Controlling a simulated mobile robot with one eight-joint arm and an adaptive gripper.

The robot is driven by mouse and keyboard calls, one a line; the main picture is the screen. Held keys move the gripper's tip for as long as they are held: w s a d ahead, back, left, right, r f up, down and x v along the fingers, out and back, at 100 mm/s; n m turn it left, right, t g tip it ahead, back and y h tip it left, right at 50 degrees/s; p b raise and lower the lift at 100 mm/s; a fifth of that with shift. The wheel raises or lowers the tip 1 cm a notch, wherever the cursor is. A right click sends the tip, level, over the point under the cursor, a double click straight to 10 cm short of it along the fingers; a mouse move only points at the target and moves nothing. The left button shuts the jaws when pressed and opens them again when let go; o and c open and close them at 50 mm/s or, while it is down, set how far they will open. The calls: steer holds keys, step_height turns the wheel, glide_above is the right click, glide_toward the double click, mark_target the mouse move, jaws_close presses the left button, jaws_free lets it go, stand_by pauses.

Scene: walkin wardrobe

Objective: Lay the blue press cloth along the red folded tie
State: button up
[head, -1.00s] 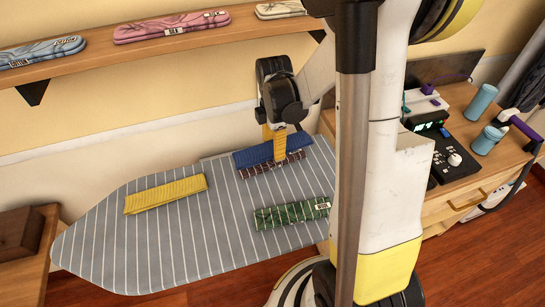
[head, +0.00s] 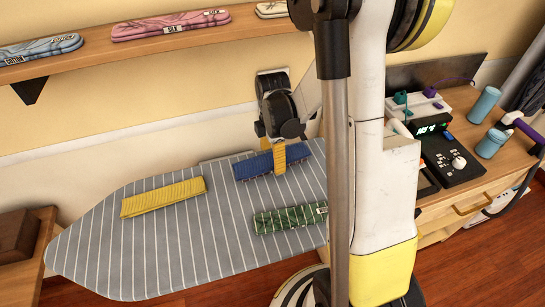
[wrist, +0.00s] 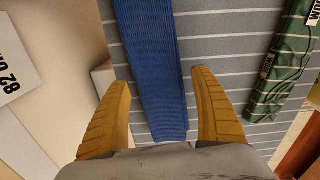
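The blue press cloth (head: 303,157) lies as a long folded strip across the back right of the grey striped ironing board. I cannot clearly make out the red folded tie now; the blue cloth covers the spot where it showed. My gripper (head: 279,158) points down at the cloth. In the wrist view my gripper (wrist: 164,100) has its yellow fingers spread on either side of the blue cloth (wrist: 152,60), with a gap at each side. It looks open and grips nothing. Whether the fingertips touch the board is hidden.
A yellow folded cloth (head: 163,197) lies left on the ironing board (head: 190,245), and a green patterned one (head: 290,218) lies in front. A shelf (head: 120,54) runs along the wall behind. A desk with cups and a black device (head: 447,157) stands right. The board's front left is clear.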

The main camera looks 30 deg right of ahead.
steer(key=shift+r, duration=0.1)
step_height(320, 180, up, 7)
steer(key=p, duration=0.3)
steer(key=shift+r, duration=0.15)
steer(key=s+a+r+m+t, duration=0.7)
steer(key=s+a+r+m, duration=0.3)
steer(key=a+r+m, duration=0.3)
steer(key=r+m, duration=0.1)
steer(key=m, duration=0.2)
steer(key=shift+s+a+r, duration=0.25)
steer(key=shift+s+r, duration=0.1)
steer(key=shift+s, duration=0.05)
